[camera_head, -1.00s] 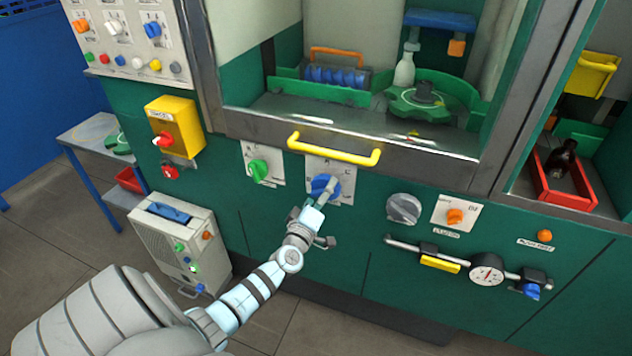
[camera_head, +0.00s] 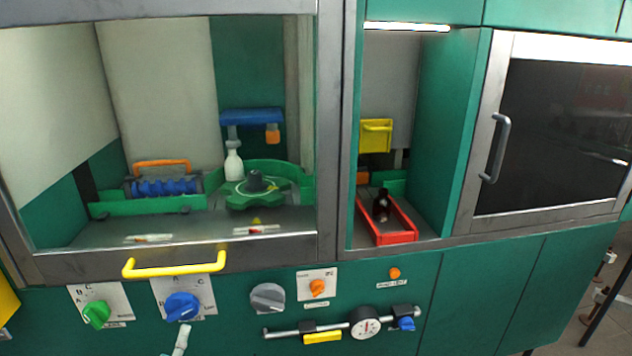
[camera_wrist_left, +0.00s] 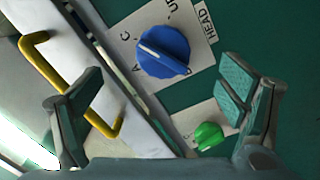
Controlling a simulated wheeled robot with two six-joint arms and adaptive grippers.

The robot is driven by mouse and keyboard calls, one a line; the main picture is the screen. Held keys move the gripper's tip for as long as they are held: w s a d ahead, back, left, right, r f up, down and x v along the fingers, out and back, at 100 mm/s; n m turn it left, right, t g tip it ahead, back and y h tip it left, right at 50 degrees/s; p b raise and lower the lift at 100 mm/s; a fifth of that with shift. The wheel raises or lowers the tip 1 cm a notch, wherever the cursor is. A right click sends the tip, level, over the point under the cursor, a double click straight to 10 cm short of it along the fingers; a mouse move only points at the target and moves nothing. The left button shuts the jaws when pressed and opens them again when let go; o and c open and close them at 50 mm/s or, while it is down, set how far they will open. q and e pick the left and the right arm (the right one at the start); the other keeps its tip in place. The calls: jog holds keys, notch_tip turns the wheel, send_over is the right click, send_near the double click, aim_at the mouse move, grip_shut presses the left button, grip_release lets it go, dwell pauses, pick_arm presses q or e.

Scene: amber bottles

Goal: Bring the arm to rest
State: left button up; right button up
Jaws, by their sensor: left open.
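My left gripper (camera_wrist_left: 160,105) is open and empty in the left wrist view, with one finger on each side of the picture. In the head view only a pale piece of my left gripper (camera_head: 181,340) shows at the bottom edge, just below the blue knob (camera_head: 182,306). The blue knob also shows in the wrist view (camera_wrist_left: 163,52), beyond the fingers and apart from them. The green knob (camera_wrist_left: 208,135) appears near the right finger. Most of my left arm is outside the head view. My right gripper is not in view.
A yellow handle (camera_head: 174,265) juts out above the knobs. A grey knob (camera_head: 267,298), an orange knob (camera_head: 317,288) and a pipe with a gauge (camera_head: 364,322) are to the right. A red tray (camera_head: 397,238) with a dark bottle (camera_head: 382,204) sits in the right bay.

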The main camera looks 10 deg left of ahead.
pick_arm(q)
jog(key=s+d+f+m+g+h, duration=0.2)
jog(key=s+f+m+g, duration=0.4)
jog(key=f, duration=0.8)
jog(key=s+d+f+m+g+h, duration=0.2)
jog(key=s+f+m, duration=0.4)
jog(key=f, duration=0.7)
jog(key=s+d+f+m+g, duration=0.1)
jog(key=s+f, duration=0.3)
jog(key=s, duration=0.5)
jog(key=s+d+f+m+g, duration=0.1)
jog(key=s+d+f+g, duration=0.2)
jog(key=s, duration=0.6)
jog(key=s+d+f+m+g, duration=0.1)
jog(key=s+f+g, duration=0.3)
jog(key=s, duration=0.6)
notch_tip(320, 180, down, 2)
jog(key=shift+d+f+m, duration=0.15)
jog(key=shift+d+m, duration=0.25)
jog(key=shift+d, duration=0.5)
jog(key=shift+w, duration=0.15)
